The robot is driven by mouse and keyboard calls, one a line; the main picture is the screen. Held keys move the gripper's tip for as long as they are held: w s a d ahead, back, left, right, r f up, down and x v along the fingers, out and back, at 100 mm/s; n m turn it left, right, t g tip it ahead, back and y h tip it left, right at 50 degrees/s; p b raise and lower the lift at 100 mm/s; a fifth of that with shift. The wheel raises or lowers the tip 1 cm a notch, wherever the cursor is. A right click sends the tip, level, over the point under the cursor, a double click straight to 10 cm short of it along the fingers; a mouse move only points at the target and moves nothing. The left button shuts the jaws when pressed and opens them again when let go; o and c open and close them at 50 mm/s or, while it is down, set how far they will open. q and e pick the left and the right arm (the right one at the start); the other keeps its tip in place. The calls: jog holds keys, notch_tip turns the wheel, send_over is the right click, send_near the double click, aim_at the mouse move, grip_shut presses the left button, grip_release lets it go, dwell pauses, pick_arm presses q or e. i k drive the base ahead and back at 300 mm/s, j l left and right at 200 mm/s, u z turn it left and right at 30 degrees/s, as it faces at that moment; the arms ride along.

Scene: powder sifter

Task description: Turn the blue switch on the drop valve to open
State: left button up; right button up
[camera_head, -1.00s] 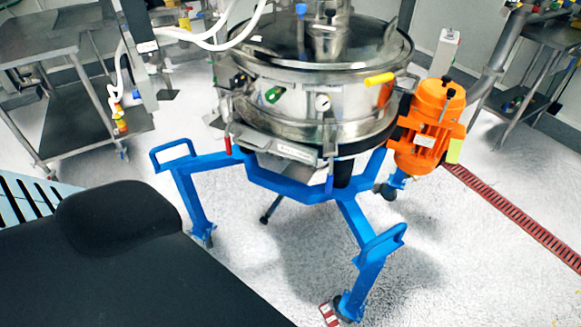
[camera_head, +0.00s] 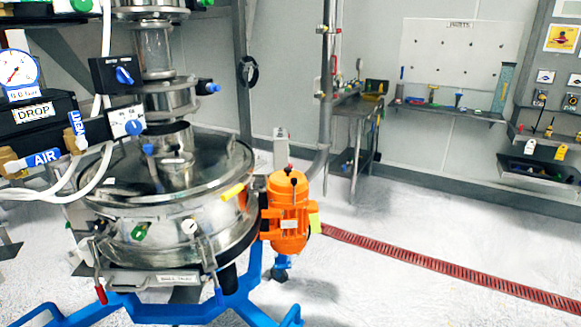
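A black unit labelled DROP (camera_head: 36,115) stands at the left edge, partly cut off by the frame, with a round gauge (camera_head: 17,69) above it. A blue rotary knob (camera_head: 124,75) sits on a black box to its right, above the sifter. A second blue knob (camera_head: 134,127) is on a white panel just below. Which knob belongs to the drop valve is not clear, and their settings are too small to read. A blue AIR tag (camera_head: 43,158) and white hoses are below the unit. Neither of my grippers is in view.
The round steel sifter (camera_head: 165,200) on its blue frame (camera_head: 170,312) fills the lower left, with an orange motor (camera_head: 288,215) at its right side. A steel table (camera_head: 355,125) and wall shelves are at the back. The white floor right of the motor is clear, crossed by a red drain grate (camera_head: 440,262).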

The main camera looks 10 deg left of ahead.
aim_at(122, 76)
jog(key=u, duration=1.55)
